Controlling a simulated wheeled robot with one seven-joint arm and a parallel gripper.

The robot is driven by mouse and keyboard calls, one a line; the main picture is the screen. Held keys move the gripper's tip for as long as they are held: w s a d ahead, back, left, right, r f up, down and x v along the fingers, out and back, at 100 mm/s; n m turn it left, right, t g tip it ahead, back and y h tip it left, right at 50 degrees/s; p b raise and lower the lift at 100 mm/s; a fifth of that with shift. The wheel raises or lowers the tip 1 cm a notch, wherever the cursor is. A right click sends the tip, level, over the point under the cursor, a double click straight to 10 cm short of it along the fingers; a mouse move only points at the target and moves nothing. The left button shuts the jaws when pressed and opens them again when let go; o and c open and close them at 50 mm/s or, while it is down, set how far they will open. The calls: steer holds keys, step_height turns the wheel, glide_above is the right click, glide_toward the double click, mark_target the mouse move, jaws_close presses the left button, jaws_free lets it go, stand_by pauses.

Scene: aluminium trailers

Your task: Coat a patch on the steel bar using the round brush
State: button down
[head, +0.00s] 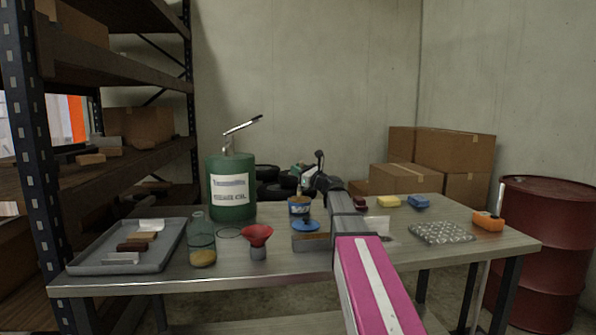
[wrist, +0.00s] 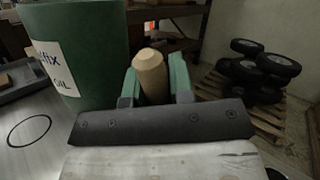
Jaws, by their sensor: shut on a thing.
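My gripper (wrist: 153,88) is shut on a pale wooden rounded handle, seen end-on between the green fingers in the wrist view. I take it as the round brush (wrist: 152,72); its bristles are hidden. In the head view my gripper (head: 303,178) is above a small blue tin (head: 299,208) with a brownish label. I cannot tell whether the brush tip is inside the tin. A grey metallic bar (head: 121,258), possibly the steel bar, lies at the front of the grey tray (head: 85,266), beside brown and tan blocks.
A green oil drum (head: 231,205) with a pump stands left of my gripper. A glass bottle (head: 202,244), a red funnel (head: 257,239) and a blue disc (head: 306,226) stand nearer the front. An egg-crate-like tray (head: 442,233) and an orange object (head: 488,221) lie right.

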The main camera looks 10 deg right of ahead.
steer(key=shift+f, duration=0.6)
stand_by(1.1)
steer(key=shift+r, duration=0.1)
step_height(320, 180, up, 7)
stand_by(0.9)
stand_by(0.6)
